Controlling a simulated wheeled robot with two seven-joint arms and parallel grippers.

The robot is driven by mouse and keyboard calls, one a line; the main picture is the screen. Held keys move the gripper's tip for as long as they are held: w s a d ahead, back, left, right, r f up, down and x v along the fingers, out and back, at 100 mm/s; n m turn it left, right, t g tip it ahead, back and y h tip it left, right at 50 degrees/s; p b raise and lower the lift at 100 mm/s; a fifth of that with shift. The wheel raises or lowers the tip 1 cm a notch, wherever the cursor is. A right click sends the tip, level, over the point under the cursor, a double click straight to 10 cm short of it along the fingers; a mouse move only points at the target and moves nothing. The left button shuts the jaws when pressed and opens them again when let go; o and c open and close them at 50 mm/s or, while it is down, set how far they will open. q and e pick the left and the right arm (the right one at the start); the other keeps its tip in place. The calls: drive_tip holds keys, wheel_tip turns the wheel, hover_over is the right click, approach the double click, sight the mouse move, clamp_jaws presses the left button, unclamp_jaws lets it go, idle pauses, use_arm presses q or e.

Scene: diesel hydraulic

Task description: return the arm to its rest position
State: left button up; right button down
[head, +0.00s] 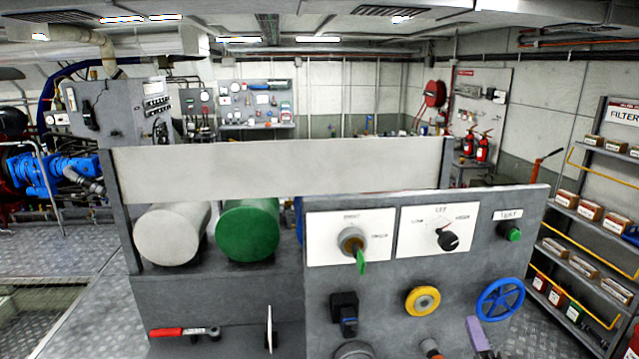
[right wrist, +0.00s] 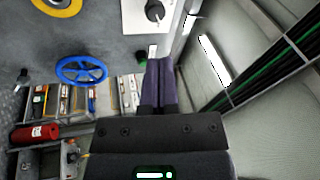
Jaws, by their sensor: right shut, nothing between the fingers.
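My right gripper (head: 475,327) shows only in part, as a purple finger end at the lower right of the head view, in front of the grey control panel (head: 385,290) and left of the blue handwheel. In the right wrist view its two dark purple fingers (right wrist: 158,72) lie side by side with nothing between them, so it is shut and empty. The fingers point toward the upper middle of that view and hold no part of the panel. Most of the right arm is out of the head view. My left gripper is not in view.
The panel carries a green key (head: 361,261), a black selector knob (head: 448,240), a green test button (head: 515,235), a yellow ring (head: 422,301) and a blue handwheel (head: 500,301). A rack at left holds white (head: 171,234) and green (head: 247,230) cylinders. Filter shelves (head: 590,205) stand at right.

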drive_tip(key=s+a+f+n+g+y, duration=0.65)
drive_tip(key=a+f+n+g, duration=0.2)
drive_tip(key=a+n, duration=0.3)
drive_tip(key=s+d+f+n+g+h, duration=0.1)
drive_tip(key=s+f+n+g+h, duration=0.45)
drive_tip(key=s, duration=0.85)
drive_tip(key=s+d+f+n+g+b, duration=0.1)
drive_tip(key=s+f+g+b, duration=0.2)
drive_tip(key=f+b, duration=1.15)
drive_tip(key=s+d+f+g+b, duration=0.15)
drive_tip(key=f+b, duration=0.25)
drive_tip(key=f, duration=2.2)
use_arm(q)
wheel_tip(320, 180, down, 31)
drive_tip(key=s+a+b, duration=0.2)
drive_tip(key=b, duration=1)
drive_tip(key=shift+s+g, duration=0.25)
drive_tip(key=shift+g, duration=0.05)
use_arm(e)
drive_tip(key=s+d+f+g, duration=0.1)
drive_tip(key=s+f, duration=0.6)
drive_tip(key=f, duration=0.4)
drive_tip(key=s+d+f+g, duration=0.1)
drive_tip(key=s+f, duration=0.6)
drive_tip(key=f, duration=0.3)
drive_tip(key=shift+f, duration=0.4)
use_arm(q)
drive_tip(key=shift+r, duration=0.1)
